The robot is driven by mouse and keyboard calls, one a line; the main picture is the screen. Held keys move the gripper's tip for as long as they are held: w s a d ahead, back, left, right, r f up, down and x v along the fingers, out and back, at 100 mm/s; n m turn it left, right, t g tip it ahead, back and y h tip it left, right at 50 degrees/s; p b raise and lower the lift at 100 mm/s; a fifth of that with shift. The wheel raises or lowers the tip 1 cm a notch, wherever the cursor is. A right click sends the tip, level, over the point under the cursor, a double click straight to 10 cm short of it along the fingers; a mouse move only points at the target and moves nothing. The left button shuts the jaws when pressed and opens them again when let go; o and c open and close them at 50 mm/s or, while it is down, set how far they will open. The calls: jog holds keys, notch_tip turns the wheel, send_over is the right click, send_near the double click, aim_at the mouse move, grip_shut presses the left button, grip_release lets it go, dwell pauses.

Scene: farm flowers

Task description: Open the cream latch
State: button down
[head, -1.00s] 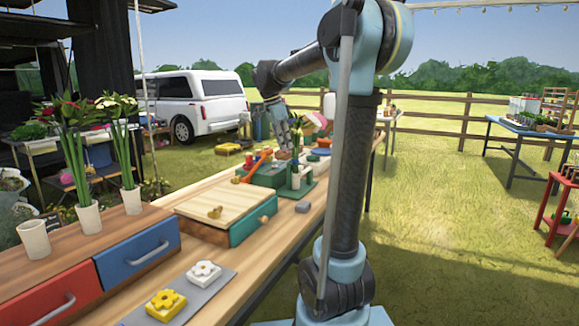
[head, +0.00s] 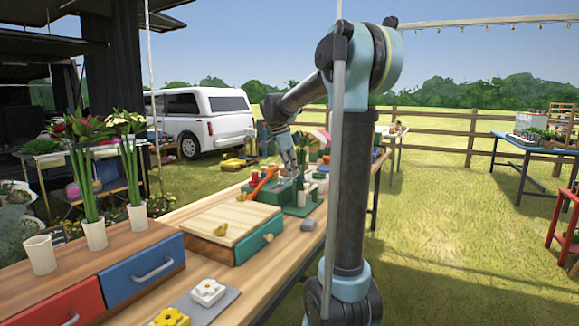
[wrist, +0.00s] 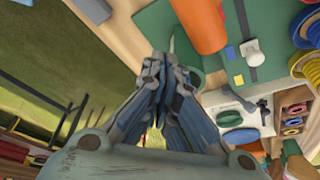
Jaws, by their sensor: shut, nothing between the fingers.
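In the wrist view, a pale cream knob (wrist: 252,52) sits on a dark strip on a green board (wrist: 215,68), with small blue and yellow marks beside it. It looks like the latch, but I cannot tell its position for sure. My gripper (wrist: 166,74) is shut and empty, its tips over the green board, to the left of the knob and apart from it. In the head view my gripper (head: 294,172) is above the green fixtures (head: 268,192) far along the table. The latch is too small to make out there.
An orange bar (wrist: 202,22) stands close to my fingers in the wrist view. Coloured spools (wrist: 308,28) and a small shelf (wrist: 292,108) lie to the right. In the head view, a wooden-lidded box (head: 235,225) and a grey block (head: 308,225) are nearer on the table.

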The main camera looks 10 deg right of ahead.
jog(key=shift+x, duration=2.45)
jog(key=shift+s+a, duration=0.1)
jog(key=shift+s, duration=0.1)
